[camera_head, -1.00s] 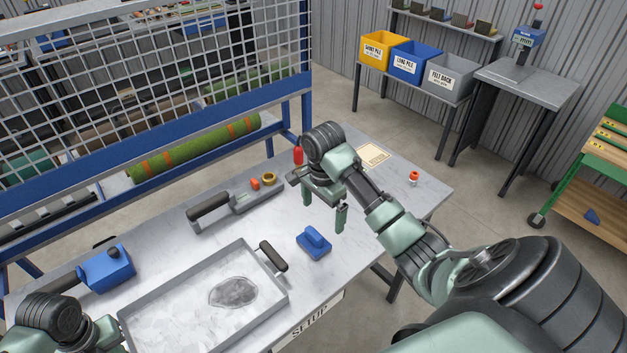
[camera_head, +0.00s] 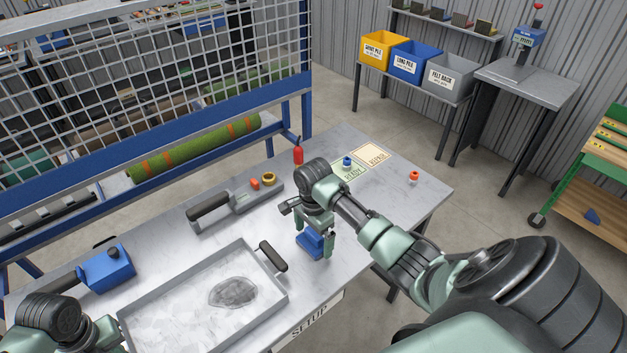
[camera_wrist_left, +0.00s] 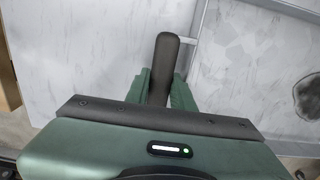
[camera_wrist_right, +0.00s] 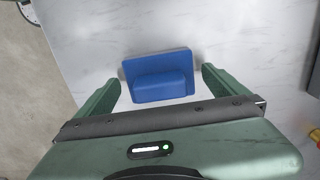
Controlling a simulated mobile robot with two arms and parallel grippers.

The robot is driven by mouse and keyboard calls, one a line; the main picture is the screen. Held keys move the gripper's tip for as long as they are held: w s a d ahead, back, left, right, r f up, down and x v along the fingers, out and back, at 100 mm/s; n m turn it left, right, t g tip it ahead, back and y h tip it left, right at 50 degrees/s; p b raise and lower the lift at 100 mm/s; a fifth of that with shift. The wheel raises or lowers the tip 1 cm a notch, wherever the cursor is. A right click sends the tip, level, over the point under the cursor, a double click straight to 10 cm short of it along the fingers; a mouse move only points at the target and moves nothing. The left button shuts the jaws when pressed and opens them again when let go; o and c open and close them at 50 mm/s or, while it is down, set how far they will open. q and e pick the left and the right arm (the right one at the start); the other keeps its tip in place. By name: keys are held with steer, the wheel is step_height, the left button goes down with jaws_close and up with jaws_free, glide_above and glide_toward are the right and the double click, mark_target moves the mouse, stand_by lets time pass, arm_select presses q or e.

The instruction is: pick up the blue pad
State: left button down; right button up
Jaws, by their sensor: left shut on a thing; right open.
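The blue pad (camera_head: 309,246) lies on the grey table near its front edge, to the right of the tray. In the right wrist view the blue pad (camera_wrist_right: 157,64) shows a flat base with a raised grip block. My right gripper (camera_head: 314,236) is above it, pointing down. Its fingers are open, one at each side of the pad, with gaps visible between finger and pad. My left gripper (camera_wrist_left: 160,80) is shut on a dark handle (camera_wrist_left: 164,55) at the left side of the tray; the head view shows only part of that hand.
The shallow metal tray (camera_head: 190,268) with a grey patch sits left of the pad; its right handle (camera_head: 273,256) is close by. A blue box-shaped tool (camera_head: 107,268) is at left.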

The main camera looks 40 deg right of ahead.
mark_target(314, 232)
steer(key=shift+f, duration=0.35)
steer(key=c, duration=1.3)
steer(key=shift+r, duration=0.1)
step_height(314, 232, up, 10)
steer(key=shift+f, duration=0.1)
